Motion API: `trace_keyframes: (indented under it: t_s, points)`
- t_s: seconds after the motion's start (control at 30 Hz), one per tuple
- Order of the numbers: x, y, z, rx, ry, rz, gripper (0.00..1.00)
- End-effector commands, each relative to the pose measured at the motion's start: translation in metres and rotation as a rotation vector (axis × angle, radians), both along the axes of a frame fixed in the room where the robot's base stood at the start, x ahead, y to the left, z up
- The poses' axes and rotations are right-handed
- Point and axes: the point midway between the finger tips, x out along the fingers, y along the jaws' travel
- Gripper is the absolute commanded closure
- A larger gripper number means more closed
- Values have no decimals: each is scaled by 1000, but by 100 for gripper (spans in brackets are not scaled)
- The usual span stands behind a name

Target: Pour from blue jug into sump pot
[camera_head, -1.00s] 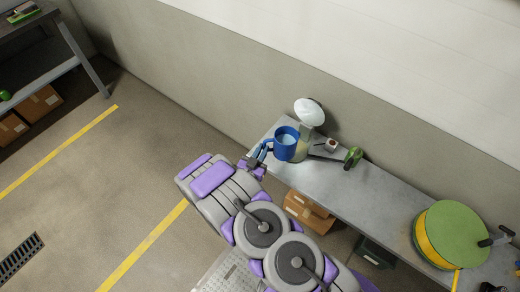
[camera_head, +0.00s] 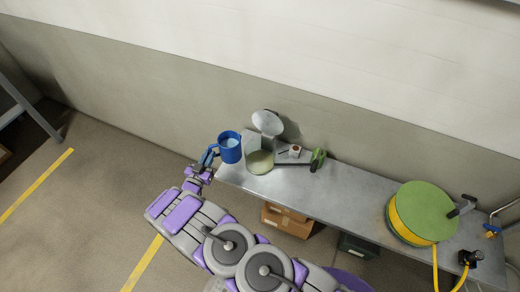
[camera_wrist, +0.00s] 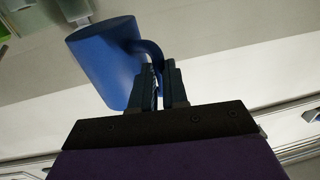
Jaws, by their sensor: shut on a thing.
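The blue jug (camera_head: 230,150) is held near the left end of the bench, a little left of the pot and apart from it in the picture. Its open top faces up and shows a light blue inside. My gripper (camera_head: 210,156) is shut on the jug's handle. The wrist view shows the fingers (camera_wrist: 158,82) around the handle and the blue jug body (camera_wrist: 106,62) to their left. A pale, yellowish pot (camera_head: 260,163), which looks like the sump pot, stands on the bench with a round whitish disc (camera_head: 267,122) above and behind it. The liquid level cannot be told.
The grey bench (camera_head: 340,192) runs to the lower right. A small white and red item (camera_head: 295,151) and a green-handled tool (camera_head: 318,160) lie right of the pot. A green and yellow reel (camera_head: 422,212) stands farther right. Cardboard boxes (camera_head: 287,222) are underneath. The wall is close behind.

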Motion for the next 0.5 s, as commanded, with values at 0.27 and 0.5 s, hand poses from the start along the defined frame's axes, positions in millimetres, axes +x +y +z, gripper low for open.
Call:
trace_keyframes:
  t_s: [0.27, 0.5]
  points:
    - [-17, 21, -48, -2, -3, 53, 100]
    - [-19, 11, -76, 3, -6, 73, 100]
